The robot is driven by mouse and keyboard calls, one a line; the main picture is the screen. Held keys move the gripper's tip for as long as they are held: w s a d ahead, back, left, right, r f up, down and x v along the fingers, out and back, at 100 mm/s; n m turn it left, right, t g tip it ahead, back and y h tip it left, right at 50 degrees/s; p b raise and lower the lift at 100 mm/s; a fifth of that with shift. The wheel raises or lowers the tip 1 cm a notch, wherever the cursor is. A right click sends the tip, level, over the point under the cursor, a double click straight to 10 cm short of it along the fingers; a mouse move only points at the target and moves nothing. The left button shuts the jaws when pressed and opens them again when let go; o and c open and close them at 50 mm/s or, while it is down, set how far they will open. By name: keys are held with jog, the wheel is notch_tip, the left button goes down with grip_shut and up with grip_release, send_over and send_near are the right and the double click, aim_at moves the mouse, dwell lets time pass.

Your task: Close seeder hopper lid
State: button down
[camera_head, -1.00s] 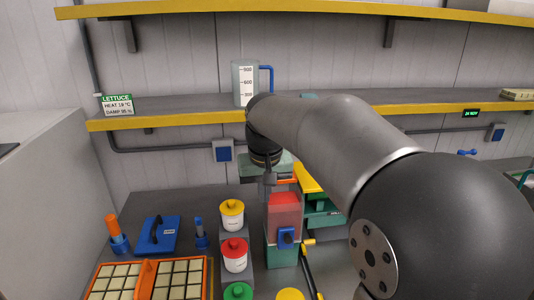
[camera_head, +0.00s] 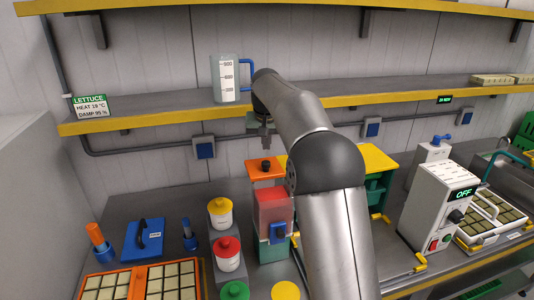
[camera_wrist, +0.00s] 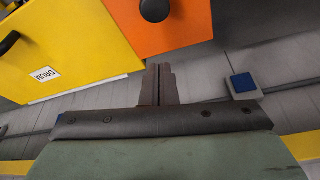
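The seeder hopper (camera_head: 272,208), a clear box with red contents, stands on the bench in the head view. Its orange lid (camera_head: 252,171) with a black knob (camera_head: 265,162) shows at the hopper's top and back; whether it is fully down I cannot tell. In the wrist view the orange lid (camera_wrist: 180,28) and knob (camera_wrist: 155,9) lie beyond the fingertips. My gripper (camera_head: 267,147) is just above the knob in the head view, apparently apart from it. In the wrist view my gripper (camera_wrist: 158,72) has its fingers together with nothing between them.
A yellow panel marked DRUM (camera_wrist: 60,45) lies beside the orange lid. A shelf (camera_head: 190,113) with a jug (camera_head: 226,80) runs behind my arm. A white machine (camera_head: 432,205) stands right.

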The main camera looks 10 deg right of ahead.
aim_at(264, 164)
jog(key=shift+x, duration=1.05)
jog(key=shift+s+f+p, duration=0.2)
jog(key=shift+p, duration=0.1)
jog(key=shift+s+a+r, duration=0.1)
jog(key=shift+s+a, duration=0.05)
jog(key=shift+s, duration=0.45)
jog(key=shift+s+a, duration=0.15)
jog(key=shift+s, duration=0.5)
jog(key=shift+s+a, duration=0.1)
jog(key=shift+s, duration=0.35)
jog(key=shift+f, duration=0.2)
